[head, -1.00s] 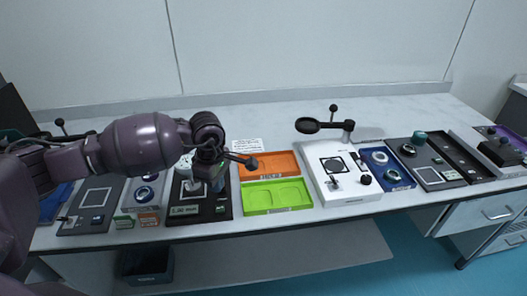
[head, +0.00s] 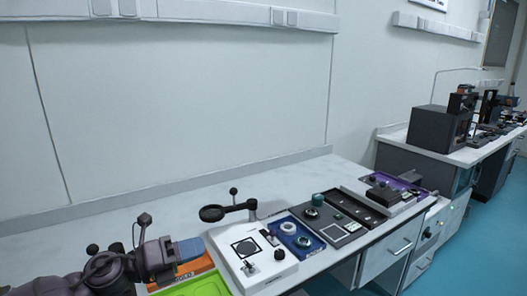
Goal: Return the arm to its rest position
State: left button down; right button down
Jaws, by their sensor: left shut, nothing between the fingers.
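My left arm (head: 90,275) comes in at the lower left of the head view, dark and purplish. Its gripper (head: 190,250) points to the right, above the orange tray (head: 208,263) and beside the white device. The gripper is shut and empty. It covers part of the orange tray. My right gripper is out of view.
The bench's back strip is clear. Another bench (head: 450,153) stands at right.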

pick_arm(q)
jog(key=s+a+f+n+t+y, duration=0.2)
jog(key=a+f+n+t+y, duration=0.35)
jog(key=n, duration=0.85)
jog(key=s+a+f+n+t+y, duration=0.2)
jog(key=a+f+n+t+y, duration=0.3)
jog(key=f+n, duration=0.6)
jog(key=s+a+f+n+g+y, duration=0.1)
jog(key=s+f+n+g+y, duration=0.2)
jog(key=s, duration=0.7)
jog(key=s+a+f+n+g+y, duration=0.2)
jog(key=s+f+n+g+y, duration=0.1)
jog(key=s+f+n, duration=0.5)
jog(key=s+f+g, duration=0.1)
jog(key=s+f, duration=0.2)
jog(key=f, duration=0.1)
jog(key=shift+s, duration=0.15)
jog(key=shift+g, duration=0.25)
